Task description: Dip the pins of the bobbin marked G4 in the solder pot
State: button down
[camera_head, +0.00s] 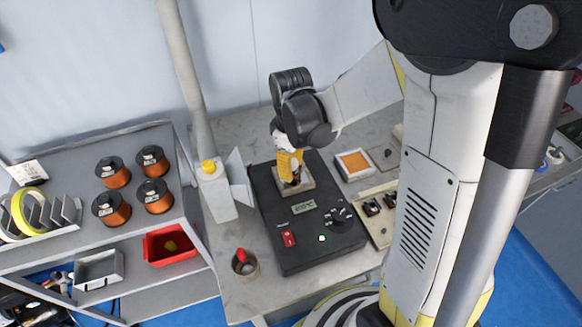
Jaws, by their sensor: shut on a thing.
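The solder pot (320,256) is a black box with a lit display, a red switch and a knob, standing on the grey bench. A pale square plate (305,184) sits on its rear part. My gripper (293,177) has yellow fingers and points down over this plate, shut on a small dark thing at its tips. This is probably the bobbin, but it is too small and covered to tell, and no G4 mark can be read. I cannot tell whether its pins touch the solder; the pot's mouth is largely hidden by the fingers.
A tray with an orange pad (353,162) and a beige holder with dark parts (376,211) lie to the right. A cup with a red item (245,263) is front left. Copper spools (112,172) fill the left shelf.

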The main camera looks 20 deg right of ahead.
jog(key=shift+r+p, duration=1.75)
jog(key=shift+r, duration=0.75)
